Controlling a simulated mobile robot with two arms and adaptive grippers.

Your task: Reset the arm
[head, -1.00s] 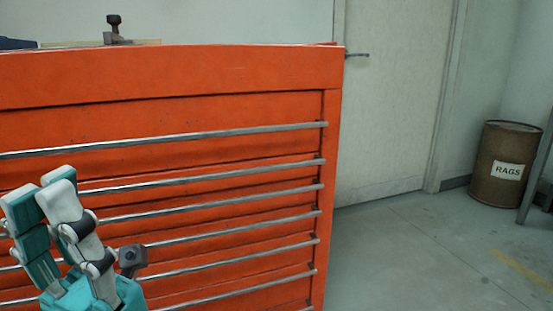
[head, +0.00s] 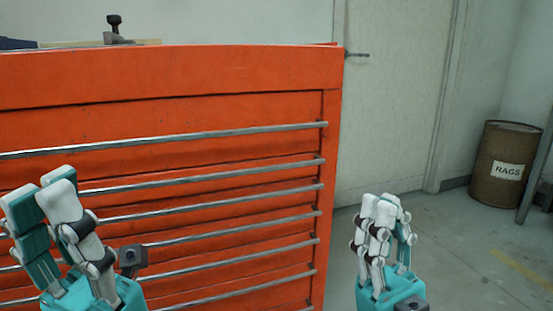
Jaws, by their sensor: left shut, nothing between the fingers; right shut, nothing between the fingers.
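My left gripper (head: 56,190) is at the lower left, pointing up in front of the drawer fronts of the orange tool chest (head: 180,75). Its white and teal fingers are shut and hold nothing. My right gripper (head: 384,204) is at the lower right of centre, pointing up, just right of the chest. Its fingers are also shut and empty, with open floor and the door behind it. No gate valve shows in this view.
The chest has several long metal drawer handles. A dark knobbed tool (head: 115,30) stands on its top. A pale door (head: 392,100) with a lever handle is behind. A brown barrel marked RAGS (head: 503,165) stands at the right. Grey floor (head: 460,260) is clear between.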

